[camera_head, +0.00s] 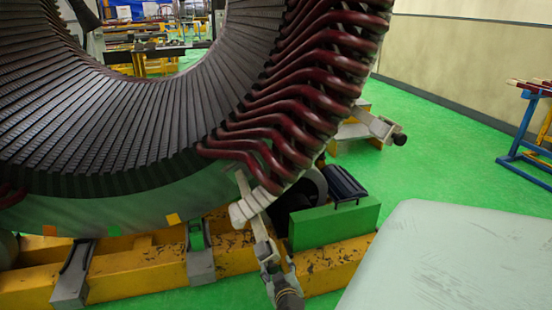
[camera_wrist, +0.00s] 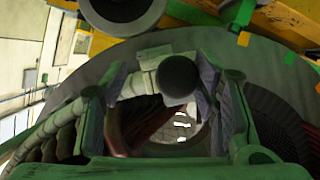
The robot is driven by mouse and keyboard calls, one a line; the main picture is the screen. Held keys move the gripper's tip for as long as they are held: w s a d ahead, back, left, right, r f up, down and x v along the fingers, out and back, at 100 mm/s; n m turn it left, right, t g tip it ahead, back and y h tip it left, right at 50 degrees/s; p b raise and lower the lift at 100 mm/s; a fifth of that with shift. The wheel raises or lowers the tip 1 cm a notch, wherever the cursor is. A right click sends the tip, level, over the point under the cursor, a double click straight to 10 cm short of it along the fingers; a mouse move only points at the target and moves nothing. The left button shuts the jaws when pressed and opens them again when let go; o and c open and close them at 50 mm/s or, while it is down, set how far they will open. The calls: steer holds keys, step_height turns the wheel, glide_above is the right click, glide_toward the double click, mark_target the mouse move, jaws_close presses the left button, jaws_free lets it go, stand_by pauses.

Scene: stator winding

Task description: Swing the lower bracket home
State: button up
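The lower bracket (camera_head: 264,245) is a pale jointed arm at the lower right rim of the stator (camera_head: 120,115). Its pale curved end (camera_head: 250,206) lies by the lowest dark-red coil ends (camera_head: 250,150), and its dark knob (camera_head: 289,299) points down and toward me. In the wrist view a dark round knob (camera_wrist: 178,77) shows between the fingers of my gripper (camera_wrist: 162,85), which are spread apart with visible gaps. Whether the knob is between the pads or beyond them is unclear. My gripper is outside the head view.
An upper bracket (camera_head: 375,124) with a dark knob sticks out from the rim at right. A yellow frame (camera_head: 140,275) and a green block (camera_head: 334,222) lie below the stator. A pale surface fills the lower right corner.

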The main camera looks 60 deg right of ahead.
steer(key=shift+a, duration=0.1)
stand_by(0.4)
steer(key=shift+s+a+r, duration=0.1)
steer(key=shift+s+a, duration=0.2)
steer(key=shift+a, duration=0.1)
steer(key=v, duration=1.1)
steer(key=shift+d+r, duration=0.1)
